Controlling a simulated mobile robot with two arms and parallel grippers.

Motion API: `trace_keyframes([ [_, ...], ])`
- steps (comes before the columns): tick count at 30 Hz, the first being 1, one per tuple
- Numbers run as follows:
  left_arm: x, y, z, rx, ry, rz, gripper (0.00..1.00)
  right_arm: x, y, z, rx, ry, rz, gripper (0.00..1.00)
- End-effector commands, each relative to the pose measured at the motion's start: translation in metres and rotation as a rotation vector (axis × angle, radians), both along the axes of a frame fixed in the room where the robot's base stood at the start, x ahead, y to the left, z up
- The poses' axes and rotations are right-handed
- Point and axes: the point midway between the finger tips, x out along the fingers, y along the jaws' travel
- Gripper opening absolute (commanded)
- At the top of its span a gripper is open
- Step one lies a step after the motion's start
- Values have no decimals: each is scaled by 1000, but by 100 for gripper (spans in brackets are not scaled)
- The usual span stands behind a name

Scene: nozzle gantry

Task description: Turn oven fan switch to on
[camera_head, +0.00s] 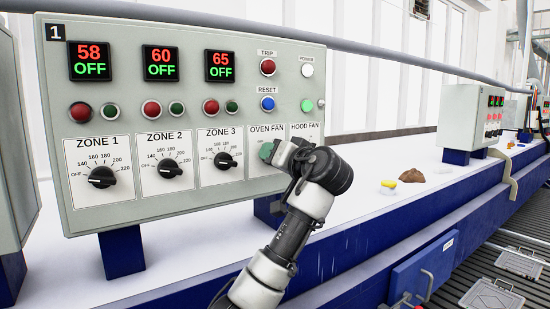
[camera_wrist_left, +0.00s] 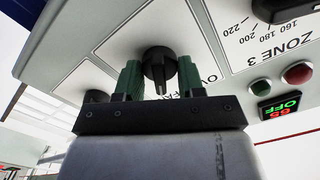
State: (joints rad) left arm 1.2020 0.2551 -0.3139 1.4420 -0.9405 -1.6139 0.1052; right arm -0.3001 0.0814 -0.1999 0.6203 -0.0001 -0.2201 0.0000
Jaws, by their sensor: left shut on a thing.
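The oven fan switch is a black rotary knob, seen in the left wrist view (camera_wrist_left: 158,66) on a white label of the grey control panel (camera_head: 130,225). My left gripper (camera_head: 267,151) reaches the panel under the OVEN FAN label. In the wrist view its two green fingers (camera_wrist_left: 159,82) stand on either side of the knob, shut on it. The knob's pointer direction and its on/off marks are hard to read. In the head view the gripper and wrist hide the knob and most of the hood fan area. My right gripper is not in view.
The zone 3 dial (camera_head: 225,160) is just left of the gripper. A green lamp (camera_head: 307,105) and a blue reset button (camera_head: 267,104) sit above. A second panel (camera_head: 468,120) stands farther right. Small yellow and brown things lie on the white ledge between.

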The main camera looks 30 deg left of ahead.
Motion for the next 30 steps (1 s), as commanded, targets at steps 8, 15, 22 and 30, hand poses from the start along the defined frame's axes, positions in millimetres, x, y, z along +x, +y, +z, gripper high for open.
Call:
trace_keyframes([
  [8, 0, 0, 2, 9, 11, -1, 15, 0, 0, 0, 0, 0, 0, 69],
  [15, 0, 0, 2, 9, 10, -1, 42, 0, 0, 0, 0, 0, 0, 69],
  [22, 0, 0, 1, 7, 11, -2, 63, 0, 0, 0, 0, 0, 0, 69],
  [30, -2, -6, -1, 7, 11, -2, 63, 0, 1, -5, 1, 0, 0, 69],
])
